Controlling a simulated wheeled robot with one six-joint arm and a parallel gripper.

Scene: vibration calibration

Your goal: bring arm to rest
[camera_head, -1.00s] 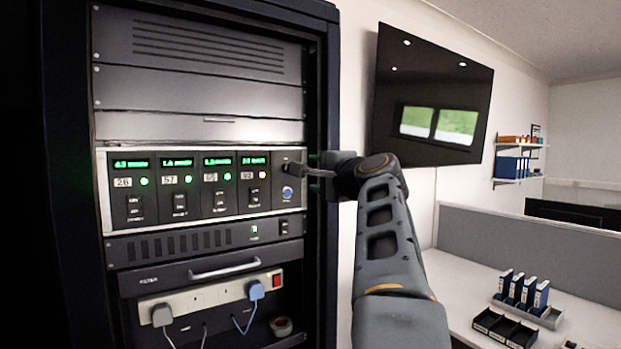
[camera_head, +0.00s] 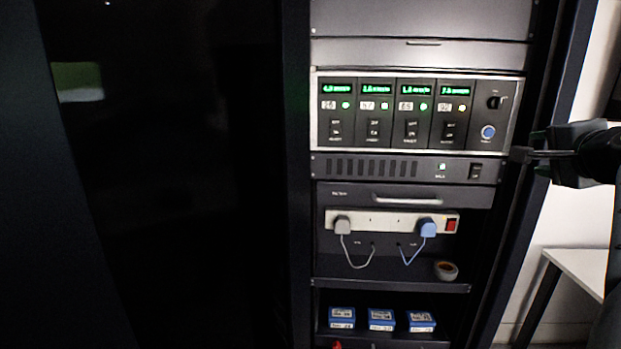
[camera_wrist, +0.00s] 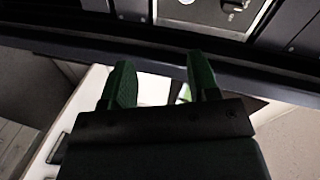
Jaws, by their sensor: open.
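My gripper (camera_head: 530,154) is at the right side of the rack in the head view, with its fingers pointing left toward the rack's right post. It is right of the instrument panel (camera_head: 325,133) and just below the level of the panel's blue button (camera_head: 488,131). In the wrist view my gripper (camera_wrist: 160,82) shows two dark green fingers spread apart with nothing between them. Beyond the fingertips lies the dark rack edge (camera_wrist: 130,52). I cannot tell whether a fingertip touches the rack.
A drawer handle (camera_head: 407,200), a power strip (camera_head: 385,219) with two plugs, a tape roll (camera_head: 446,270) and blue boxes (camera_head: 381,319) are in the rack below the panel. A dark glossy panel (camera_head: 180,200) fills the left. A white table (camera_head: 580,268) stands at the lower right.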

